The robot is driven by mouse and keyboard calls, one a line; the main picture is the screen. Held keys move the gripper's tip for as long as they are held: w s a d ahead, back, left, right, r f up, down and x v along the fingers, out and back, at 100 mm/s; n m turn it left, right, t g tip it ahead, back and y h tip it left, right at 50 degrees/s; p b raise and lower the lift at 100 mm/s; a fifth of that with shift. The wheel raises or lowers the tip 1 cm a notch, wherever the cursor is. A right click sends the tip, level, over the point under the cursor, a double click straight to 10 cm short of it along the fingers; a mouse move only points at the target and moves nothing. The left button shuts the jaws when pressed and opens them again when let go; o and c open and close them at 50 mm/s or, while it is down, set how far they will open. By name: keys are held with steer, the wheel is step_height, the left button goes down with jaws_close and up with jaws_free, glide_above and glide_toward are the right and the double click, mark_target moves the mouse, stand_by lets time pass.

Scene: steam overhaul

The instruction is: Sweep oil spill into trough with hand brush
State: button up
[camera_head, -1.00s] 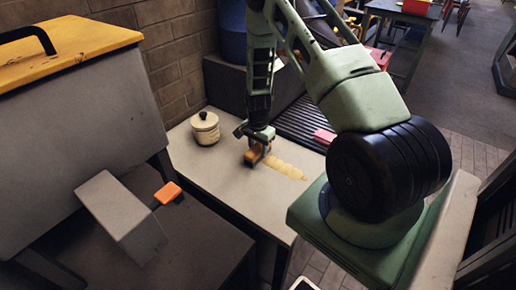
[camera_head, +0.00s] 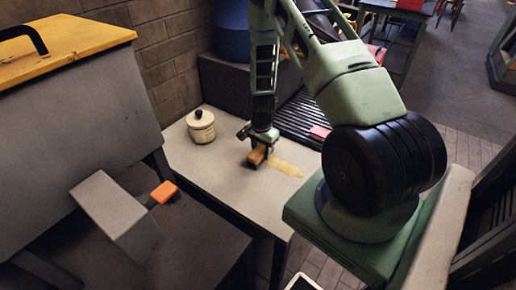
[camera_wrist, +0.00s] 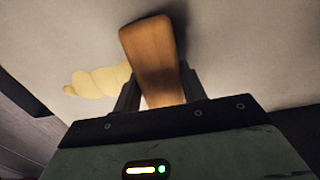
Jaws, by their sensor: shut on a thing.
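My gripper (camera_head: 262,144) points down over the grey table (camera_head: 222,176) and is shut on the hand brush (camera_head: 257,157), an orange-brown wooden block. In the wrist view the brush's wooden back (camera_wrist: 155,60) stands between the two dark fingers. The oil spill (camera_head: 285,168) is a pale yellow, wavy streak on the table, just right of the brush. It also shows in the wrist view (camera_wrist: 95,83), left of the brush. The bristles are hidden, so I cannot tell whether they touch the table. I cannot clearly make out a trough.
A black ribbed surface (camera_head: 298,113) with a pink block (camera_head: 319,133) lies behind the table. A grey cabinet with a yellow top (camera_head: 75,100) is at the left. The table's front left is clear.

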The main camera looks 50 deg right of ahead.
steer(key=shift+s+d+f, duration=0.1)
steer(key=shift+s+d, duration=0.1)
steer(key=shift+s, duration=1.25)
steer(key=shift+s+d+r, duration=0.1)
steer(key=shift+s+d, duration=0.1)
steer(key=shift+s, duration=1.25)
steer(key=shift+s+d+f, duration=0.1)
steer(key=shift+s+d, duration=0.1)
steer(key=shift+s, duration=1.25)
steer(key=shift+s+d, duration=0.2)
steer(key=shift+s, duration=1.4)
steer(key=shift+s+d+b, duration=0.2)
steer(key=shift+s+b, duration=0.2)
steer(key=shift+s, duration=0.95)
steer(key=shift+s+d, duration=0.15)
steer(key=shift+s, duration=1.1)
steer(key=shift+s+d, duration=0.2)
steer(key=shift+s, duration=1)
steer(key=shift+s+d, duration=0.15)
steer(key=shift+s, duration=1.1)
step_height(320, 180, up, 7)
steer(key=p, duration=0.5)
